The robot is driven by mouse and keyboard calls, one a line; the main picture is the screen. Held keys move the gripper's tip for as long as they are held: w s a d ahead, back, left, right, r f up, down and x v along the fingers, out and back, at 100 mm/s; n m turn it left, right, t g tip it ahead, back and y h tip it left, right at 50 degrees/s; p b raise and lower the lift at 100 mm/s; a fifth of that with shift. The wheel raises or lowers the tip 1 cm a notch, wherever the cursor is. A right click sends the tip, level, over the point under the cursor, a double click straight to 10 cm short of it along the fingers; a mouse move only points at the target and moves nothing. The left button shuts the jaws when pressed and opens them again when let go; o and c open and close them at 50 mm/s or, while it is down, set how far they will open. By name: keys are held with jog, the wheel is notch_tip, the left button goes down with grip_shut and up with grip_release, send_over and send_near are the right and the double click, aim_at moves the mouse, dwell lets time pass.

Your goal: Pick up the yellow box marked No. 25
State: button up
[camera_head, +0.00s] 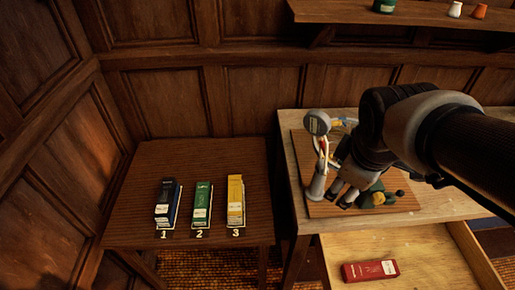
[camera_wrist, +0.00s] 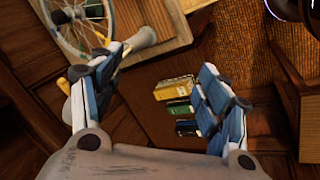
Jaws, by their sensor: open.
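The yellow box (camera_head: 236,200) stands at the right of a row of three boxes on a low dark table, at the spot marked 3. Its label is too small to read as No. 25. In the wrist view, the yellow box (camera_wrist: 173,88) shows between my fingers but some way beyond them. My gripper (camera_head: 345,190) is over the board on the right-hand desk, to the right of the yellow box and apart from it. The wrist view shows my gripper (camera_wrist: 155,75) open and empty, its blue-and-white fingers wide apart.
A red box (camera_head: 370,270) lies in the open drawer (camera_head: 440,268). The table (camera_head: 140,185) is clear behind the boxes.

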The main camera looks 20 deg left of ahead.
jog(key=w+a+f+n, duration=0.7)
jog(key=w+a+n, duration=0.25)
jog(key=a, duration=0.25)
jog(key=n+y+b, duration=0.2)
jog(key=n+b, duration=0.2)
jog(key=n, duration=1.3)
send_over(235, 193)
jog(key=s, duration=0.2)
notch_tip(235, 193, down, 30)
jog(key=shift+d+f, duration=0.1)
jog(key=x, duration=0.1)
jog(key=b+x, duration=0.1)
jog(key=x, duration=0.1)
jog(key=b+x, duration=0.1)
jog(key=shift+d+f, duration=0.3)
jog(key=shift+f, duration=0.25)
jog(key=shift+w+a+f, duration=0.1)
jog(key=shift+w+f, duration=0.05)
jog(key=shift+f, duration=0.15)
jog(key=shift+r, duration=0.1)
jog(key=shift+c, duration=0.3)
jog(key=c, duration=1.3)
